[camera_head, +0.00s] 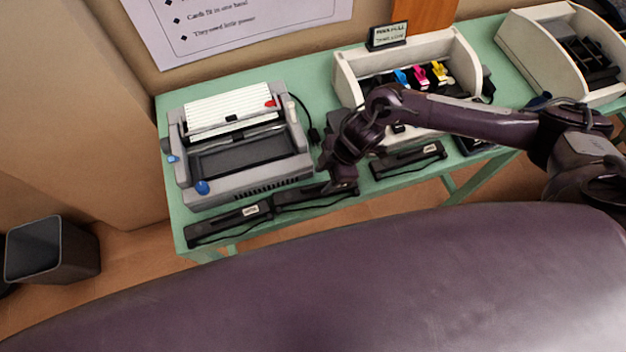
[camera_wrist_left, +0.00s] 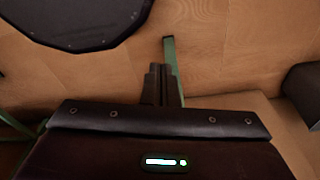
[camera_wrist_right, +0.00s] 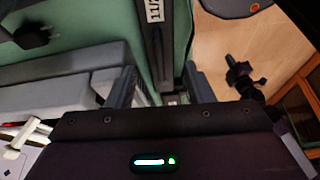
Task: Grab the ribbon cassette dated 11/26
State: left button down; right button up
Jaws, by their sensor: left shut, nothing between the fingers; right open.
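Dark ribbon cassettes lie along the front edge of the green table (camera_head: 172,215). The left cassette (camera_head: 225,224) and the right cassette (camera_head: 400,163) carry small white labels, unreadable in the head view. My right gripper (camera_head: 343,185) is low over the right end of the middle cassette (camera_head: 300,197), partly hiding it. In the right wrist view, my open fingers (camera_wrist_right: 160,88) stand on either side of a dark cassette (camera_wrist_right: 154,45). Its label reads "11/2" with the rest cut off. My left gripper (camera_wrist_left: 161,84) is shut and empty above the floor.
A grey printer (camera_head: 250,165) stands just behind the left cassettes. An open white printer (camera_head: 345,80) with coloured cartridges and another white machine (camera_head: 525,45) stand farther right. Cables lie near the cassettes. A dark bin (camera_head: 50,250) is on the floor at left.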

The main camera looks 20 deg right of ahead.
aim_at(318, 185)
jog(key=shift+s+a+f+p, duration=0.2)
jog(key=shift+a+f+p, duration=0.15)
jog(key=shift+f, duration=0.2)
jog(key=shift+s+a+f+p, duration=0.15)
jog(key=shift+a+f+p, duration=0.15)
jog(key=shift+f, duration=0.25)
jog(key=shift+w+a+f+p, duration=0.15)
jog(key=shift+w+a+f, duration=0.05)
jog(key=shift+f, duration=0.4)
jog(key=shift+w+a+f+p, duration=0.15)
jog(key=shift+w+f, duration=0.05)
jog(key=shift+f, duration=0.4)
jog(key=shift+a+f, duration=0.2)
jog(key=shift+f, duration=0.4)
jog(key=c, duration=0.3)
jog(key=shift+c, duration=2.5)
pick_arm(q)
jog(key=shift+g, duration=0.3)
jog(key=s, duration=0.1)
jog(key=s+r, duration=0.1)
jog(key=s, duration=0.2)
jog(key=shift+s+a+r, duration=0.1)
jog(key=shift+r, duration=0.3)
